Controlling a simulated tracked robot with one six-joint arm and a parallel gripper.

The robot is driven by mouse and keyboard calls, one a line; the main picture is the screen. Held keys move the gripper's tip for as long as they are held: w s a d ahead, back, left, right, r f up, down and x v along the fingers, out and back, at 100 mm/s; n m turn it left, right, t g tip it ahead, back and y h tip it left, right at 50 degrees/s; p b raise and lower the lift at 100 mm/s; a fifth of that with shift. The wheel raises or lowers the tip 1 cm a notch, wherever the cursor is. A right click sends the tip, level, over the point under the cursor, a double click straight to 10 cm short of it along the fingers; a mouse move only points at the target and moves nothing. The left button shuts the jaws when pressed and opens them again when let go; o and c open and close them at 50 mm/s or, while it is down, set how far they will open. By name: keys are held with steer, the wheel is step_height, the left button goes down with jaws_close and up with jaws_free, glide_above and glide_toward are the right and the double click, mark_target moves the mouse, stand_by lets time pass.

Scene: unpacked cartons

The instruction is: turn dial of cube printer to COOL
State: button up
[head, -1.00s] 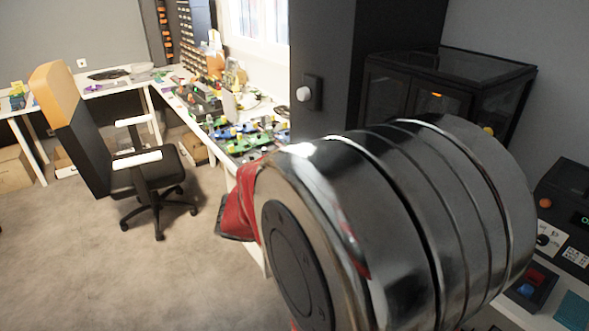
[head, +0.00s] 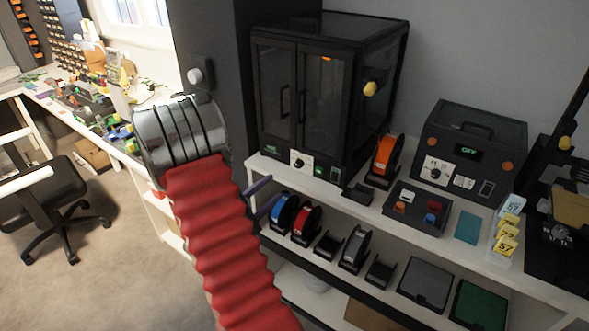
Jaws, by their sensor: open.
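The cube printer (head: 330,75) is a black, boxy enclosure with glass front doors, standing on the white shelf top in the middle of the head view. Its dial (head: 303,161) is a dark knob on a small white plate low on the front. The knob's setting is too small to read. My gripper (head: 269,191) shows only as dark purple fingers sticking out from behind my red arm sleeve, below and left of the dial and apart from it. They look open and empty; the rest is hidden.
An orange spool (head: 384,158) and a tray of coloured pieces (head: 417,208) stand between. Several spools fill the shelf below. A dark column (head: 213,60) stands left.

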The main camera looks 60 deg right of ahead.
mark_target(298, 166)
steer(key=shift+d+f, duration=0.1)
stand_by(0.3)
steer(key=d, duration=0.4)
steer(key=s+d, duration=0.1)
steer(key=d, duration=0.4)
steer(key=s+d, duration=0.1)
steer(key=d, duration=0.3)
steer(key=shift+d, duration=0.3)
